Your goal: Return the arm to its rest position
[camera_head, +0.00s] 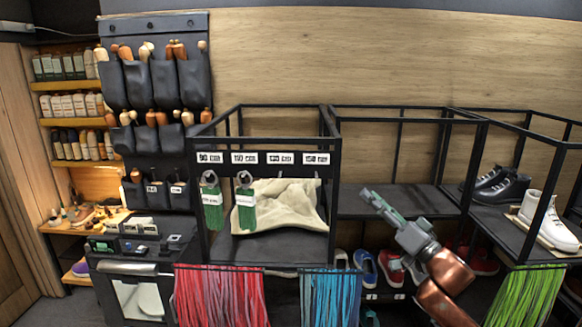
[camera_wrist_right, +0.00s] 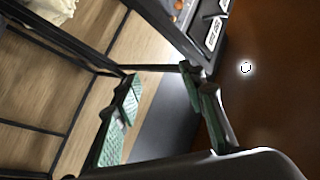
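My right arm comes in from the lower right in the camera_head view. Its right gripper (camera_head: 376,204) is raised in front of the black rack, pointing up and to the left. In the right wrist view the gripper (camera_wrist_right: 160,85) shows two green-padded fingers standing apart with a clear gap between them. Nothing is held between them. My left gripper and left arm do not show in either view.
A black rack (camera_head: 334,150) spans the middle and right, with a beige cloth (camera_head: 285,205), white sneaker (camera_head: 547,222) and black shoes (camera_head: 497,187) on its shelves. Red-pink (camera_head: 221,295), blue (camera_head: 330,296) and green laces (camera_head: 524,297) hang below. A dark tool organizer (camera_head: 156,85) hangs left.

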